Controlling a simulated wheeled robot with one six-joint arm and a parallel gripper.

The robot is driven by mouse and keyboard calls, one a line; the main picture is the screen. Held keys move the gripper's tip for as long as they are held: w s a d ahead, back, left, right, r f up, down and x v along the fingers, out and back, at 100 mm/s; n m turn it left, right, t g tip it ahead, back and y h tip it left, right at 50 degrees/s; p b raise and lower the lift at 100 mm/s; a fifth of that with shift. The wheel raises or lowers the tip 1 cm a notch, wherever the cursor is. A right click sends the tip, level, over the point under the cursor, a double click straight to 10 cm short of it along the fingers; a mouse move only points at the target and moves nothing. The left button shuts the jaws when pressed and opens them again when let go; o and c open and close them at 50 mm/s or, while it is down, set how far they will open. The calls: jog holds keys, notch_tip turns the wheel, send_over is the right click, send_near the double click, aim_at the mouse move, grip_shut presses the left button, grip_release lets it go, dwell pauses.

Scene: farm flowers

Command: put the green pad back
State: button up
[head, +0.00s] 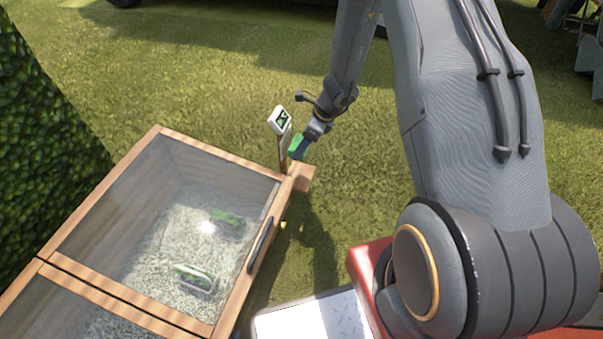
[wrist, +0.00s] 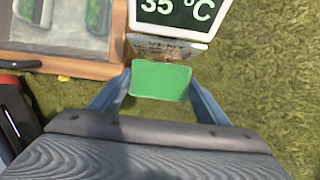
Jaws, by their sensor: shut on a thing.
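The green pad (wrist: 160,81) is a flat green rectangle between the two blue-grey fingers of my gripper (wrist: 159,86) in the wrist view. My gripper is shut on it by its sides. In the head view the green pad (head: 295,146) shows at the end of my arm, beside a wooden post at the far right corner of the glass-topped box. Just beyond it in the wrist view is a worn plate (wrist: 167,48) reading "VENT", below a display (wrist: 180,14) reading 35 °C. I cannot tell whether the pad touches the post or plate.
The wooden box (head: 228,162) has closed-looking glass panels and a dark handle (head: 262,243). Gravel and two clear-edged trays with green contents show inside. A hedge (head: 40,130) stands at left. Open grass (head: 350,200) lies right of the post.

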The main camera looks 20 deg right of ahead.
notch_tip(320, 180, down, 14)
jog(key=b, duration=0.5)
jog(key=shift+r, duration=0.1)
jog(key=o, duration=1)
jog(key=p+v, duration=0.5)
jog(key=v, duration=0.7)
